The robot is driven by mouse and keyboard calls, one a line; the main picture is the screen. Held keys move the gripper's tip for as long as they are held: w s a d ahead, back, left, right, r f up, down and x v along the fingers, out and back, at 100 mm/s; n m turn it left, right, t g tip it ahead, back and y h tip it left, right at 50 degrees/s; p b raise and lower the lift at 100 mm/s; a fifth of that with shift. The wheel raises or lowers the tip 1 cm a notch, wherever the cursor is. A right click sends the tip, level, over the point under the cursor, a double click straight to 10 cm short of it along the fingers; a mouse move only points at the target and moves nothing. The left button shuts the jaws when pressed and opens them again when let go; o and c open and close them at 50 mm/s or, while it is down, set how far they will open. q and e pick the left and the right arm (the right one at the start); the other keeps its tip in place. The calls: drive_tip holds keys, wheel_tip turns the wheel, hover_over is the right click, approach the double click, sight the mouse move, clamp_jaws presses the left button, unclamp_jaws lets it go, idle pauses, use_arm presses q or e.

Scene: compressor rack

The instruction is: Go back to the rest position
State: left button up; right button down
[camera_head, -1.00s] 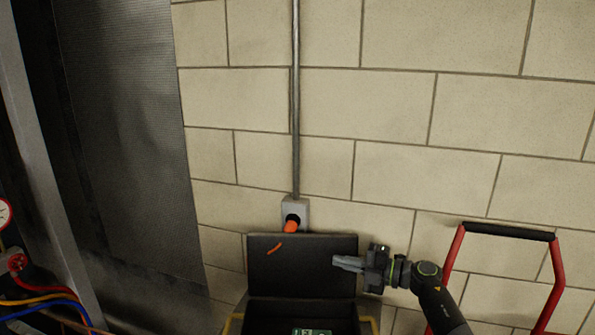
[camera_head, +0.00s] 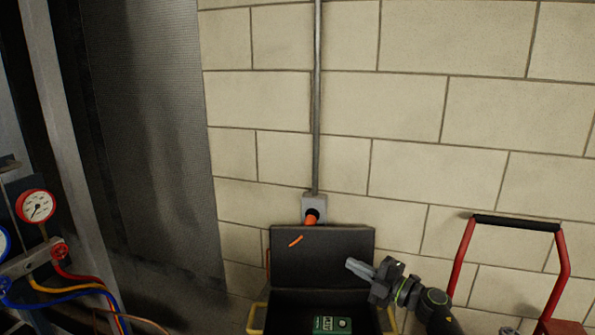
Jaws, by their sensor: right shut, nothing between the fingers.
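My right gripper (camera_head: 361,268) shows at the lower right of centre, its arm coming in from the bottom right. Its fingers are shut, empty, and point left in front of the raised lid of a dark case (camera_head: 322,242). My left gripper is out of view.
The open case holds a green device (camera_head: 332,323). An orange plug (camera_head: 310,218) sits in a wall socket (camera_head: 314,201) behind it. A red frame with a black handle (camera_head: 516,223) stands at right. A gauge (camera_head: 36,206) and coloured hoses are at left.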

drive_tip(key=s+d+f+m+t+h, duration=0.2)
drive_tip(key=s+d+f+m+h, duration=0.3)
drive_tip(key=s+d+m+h, duration=0.5)
drive_tip(key=s+d+f+m+t+h, duration=0.2)
drive_tip(key=s+d+f+m+h, duration=0.4)
drive_tip(key=d+m+h, duration=0.5)
drive_tip(key=s+a+f+m+g+y, duration=0.15)
drive_tip(key=s+g, duration=0.25)
drive_tip(key=s, duration=0.7)
drive_tip(key=s+a+f+m+g+y, duration=0.1)
drive_tip(key=s+a+f+m+g, duration=0.2)
drive_tip(key=s, duration=0.8)
drive_tip(key=s+a+f+m+g+y, duration=0.15)
drive_tip(key=s+g, duration=0.35)
drive_tip(key=s, duration=0.6)
wheel_tip(320, 180, down, 26)
drive_tip(key=d+g, duration=0.1)
drive_tip(key=d, duration=0.1)
drive_tip(key=s+a+f+g, duration=0.1)
drive_tip(key=s+f, duration=1.4)
drive_tip(key=shift+s+a+f+g+y, duration=0.15)
drive_tip(key=shift+a+f+g+y, duration=0.15)
drive_tip(key=shift+y, duration=0.1)
